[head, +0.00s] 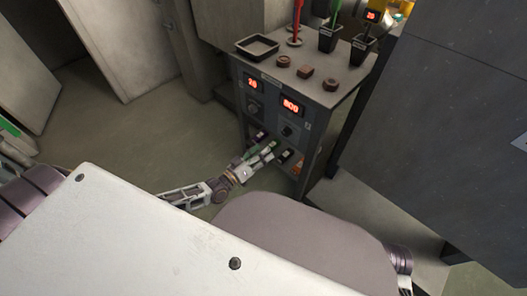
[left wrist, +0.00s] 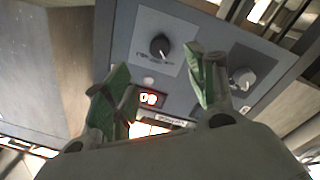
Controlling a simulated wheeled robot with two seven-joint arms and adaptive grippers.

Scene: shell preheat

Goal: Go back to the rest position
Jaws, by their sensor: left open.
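My left gripper (head: 264,157) is in front of the lower part of a dark grey control cabinet (head: 262,117) in the head view. In the left wrist view its two green-padded fingers (left wrist: 158,92) stand wide apart with nothing between them. The cabinet panel (left wrist: 205,30) fills much of that view, with a dark knob (left wrist: 160,46), a second knob (left wrist: 243,78) and a lit red display (left wrist: 152,98). Whether the fingers touch the panel cannot be told. My right gripper does not show.
The cabinet front has red displays reading 20 (head: 253,84) and 800 (head: 291,105). On its top are a black tray (head: 257,47), several small brown pieces (head: 305,72) and dark cups (head: 328,40) with coloured handles. A large grey unit (head: 450,100) stands right. Floor (head: 150,130) is clear at left.

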